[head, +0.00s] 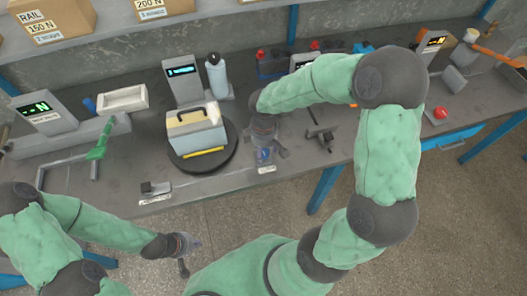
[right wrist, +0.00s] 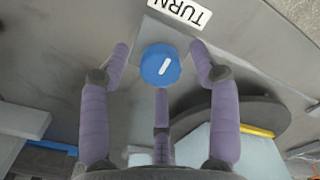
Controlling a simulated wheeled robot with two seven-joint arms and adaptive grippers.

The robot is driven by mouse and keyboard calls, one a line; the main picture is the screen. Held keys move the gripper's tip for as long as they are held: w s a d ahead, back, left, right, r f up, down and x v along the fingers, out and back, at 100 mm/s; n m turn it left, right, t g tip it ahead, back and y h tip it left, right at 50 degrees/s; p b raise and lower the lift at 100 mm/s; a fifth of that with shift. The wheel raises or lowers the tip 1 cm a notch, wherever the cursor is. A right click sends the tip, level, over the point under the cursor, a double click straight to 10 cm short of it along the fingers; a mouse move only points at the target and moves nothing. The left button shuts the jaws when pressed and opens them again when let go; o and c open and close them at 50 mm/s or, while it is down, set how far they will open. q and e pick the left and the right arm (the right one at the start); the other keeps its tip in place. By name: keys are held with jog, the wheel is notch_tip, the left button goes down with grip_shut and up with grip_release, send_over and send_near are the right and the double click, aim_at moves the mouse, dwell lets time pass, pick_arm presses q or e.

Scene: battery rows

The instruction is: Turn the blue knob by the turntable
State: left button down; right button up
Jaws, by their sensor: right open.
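The blue knob (right wrist: 160,64) has a white pointer mark and sits on a grey base beside a TURN label (right wrist: 182,12) in the right wrist view. In the head view the knob (head: 264,155) is partly covered by my right gripper (head: 266,148). My right gripper (right wrist: 160,72) is open, with its purple fingers spread around the knob; I cannot tell if they touch it. The dark turntable (head: 230,160) is just left of the knob and carries a box with a yellow strip (head: 203,153). My left gripper (head: 188,245) hangs off the front edge of the bench, apart from everything; its fingers are too small to judge.
A grey display unit (head: 183,80) and a bottle (head: 216,75) stand behind the turntable. A red button (head: 440,113) is at the right. Cartons (head: 53,20) sit on the shelf above.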

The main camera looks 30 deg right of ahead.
jog(key=shift+f, duration=0.25)
jog(key=c, duration=1.1)
jog(key=shift+c, duration=0.2)
jog(key=shift+m, duration=0.4)
jog(key=m+b, duration=0.1)
jog(key=m, duration=0.4)
jog(key=shift+m, duration=0.3)
jog(key=m+b, duration=0.1)
jog(key=m, duration=0.4)
jog(key=shift+s+m, duration=0.1)
jog(key=shift+m, duration=0.2)
